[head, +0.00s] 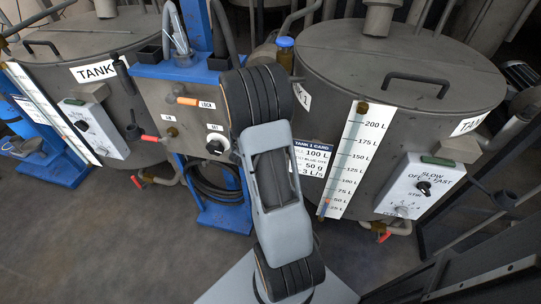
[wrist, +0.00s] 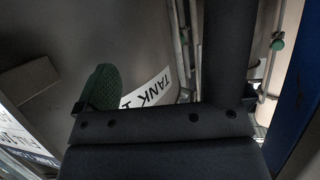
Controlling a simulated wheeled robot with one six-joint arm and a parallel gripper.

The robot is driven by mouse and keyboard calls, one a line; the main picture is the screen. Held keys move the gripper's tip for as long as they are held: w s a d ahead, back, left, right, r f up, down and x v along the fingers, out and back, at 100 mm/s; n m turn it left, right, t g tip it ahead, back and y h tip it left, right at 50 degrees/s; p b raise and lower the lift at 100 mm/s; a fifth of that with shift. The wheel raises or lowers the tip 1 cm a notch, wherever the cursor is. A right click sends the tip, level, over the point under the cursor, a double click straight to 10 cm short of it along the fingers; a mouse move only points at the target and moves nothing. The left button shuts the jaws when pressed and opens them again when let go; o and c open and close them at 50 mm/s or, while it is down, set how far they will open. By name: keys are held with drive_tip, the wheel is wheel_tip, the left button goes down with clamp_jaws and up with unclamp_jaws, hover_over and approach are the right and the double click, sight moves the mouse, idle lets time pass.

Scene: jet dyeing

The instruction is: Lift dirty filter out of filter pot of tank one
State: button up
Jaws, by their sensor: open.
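Tank one (head: 400,65) is the large grey lidded tank on the right in the head view; its label (wrist: 150,88) shows in the wrist view. I cannot make out the dirty filter or the filter pot in either view. My gripper (wrist: 185,75) is open in the wrist view, with a green pad showing at left and nothing seen held. It is beside the tank wall. In the head view my arm crosses the middle and hides what is behind it; the fingertips do not show there.
A grey panel (head: 185,110) with an orange lock lever (head: 195,101) and a black knob (head: 216,146) stands between the tanks. Another tank (head: 80,40) is at left. A blue-capped part (head: 285,43) is near tank one. Dark railings (head: 470,260) stand at lower right.

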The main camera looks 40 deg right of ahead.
wheel_tip(320, 180, down, 9)
drive_tip(key=b, duration=0.7)
drive_tip(key=shift+w+b+x, duration=0.2)
drive_tip(key=shift+b+x, duration=0.5)
drive_tip(key=shift+x, duration=1.6)
drive_tip(key=shift+w+b+x, duration=0.15)
drive_tip(key=shift+b+x, duration=0.6)
drive_tip(key=shift+x, duration=1.6)
drive_tip(key=shift+w+b+x, duration=0.2)
drive_tip(key=shift+b+x, duration=0.5)
drive_tip(key=shift+x, duration=1.6)
drive_tip(key=shift+a+r, duration=0.1)
drive_tip(key=shift+a, duration=0.1)
drive_tip(key=shift+c, duration=0.4)
drive_tip(key=c, duration=0.9)
drive_tip(key=shift+r, duration=0.1)
drive_tip(key=shift+c, duration=0.2)
